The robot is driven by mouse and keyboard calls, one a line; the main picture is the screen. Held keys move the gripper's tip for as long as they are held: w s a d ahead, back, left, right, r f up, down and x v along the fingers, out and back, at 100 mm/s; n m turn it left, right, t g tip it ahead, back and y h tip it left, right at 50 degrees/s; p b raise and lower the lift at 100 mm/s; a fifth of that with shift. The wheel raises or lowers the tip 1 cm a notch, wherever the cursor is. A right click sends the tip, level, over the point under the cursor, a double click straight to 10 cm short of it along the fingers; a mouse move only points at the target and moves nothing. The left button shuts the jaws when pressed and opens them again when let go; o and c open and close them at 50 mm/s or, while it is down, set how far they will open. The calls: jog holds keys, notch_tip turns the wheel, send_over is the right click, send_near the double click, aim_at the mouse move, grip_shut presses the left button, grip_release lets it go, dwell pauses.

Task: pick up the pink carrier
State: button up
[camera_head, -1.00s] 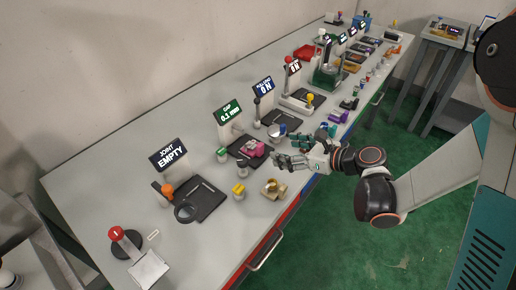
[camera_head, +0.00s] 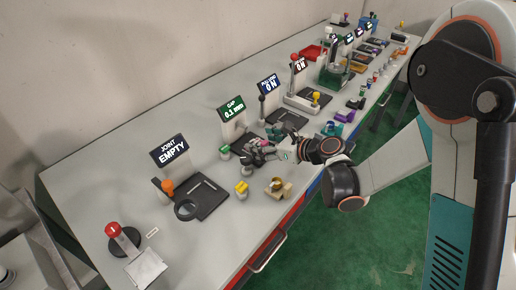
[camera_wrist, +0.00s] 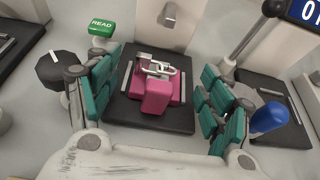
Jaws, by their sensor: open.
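The pink carrier (camera_wrist: 158,92) sits on a dark plate (camera_wrist: 130,114) in the wrist view, with a grey metal clasp-like part (camera_wrist: 160,68) on top. My gripper (camera_wrist: 158,100) is open, with teal-padded fingers on the left and right of the carrier and a gap on both sides. In the head view my gripper (camera_head: 262,150) is over the plate in front of the "GAP 0.1 MM" sign (camera_head: 231,108). It hides most of the carrier there.
A green READ button (camera_wrist: 101,29) and a black knob (camera_wrist: 60,70) stand left of the plate.

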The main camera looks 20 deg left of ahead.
jog(key=shift+c, duration=0.5)
jog(key=c, duration=1.2)
jog(key=shift+r, duration=0.15)
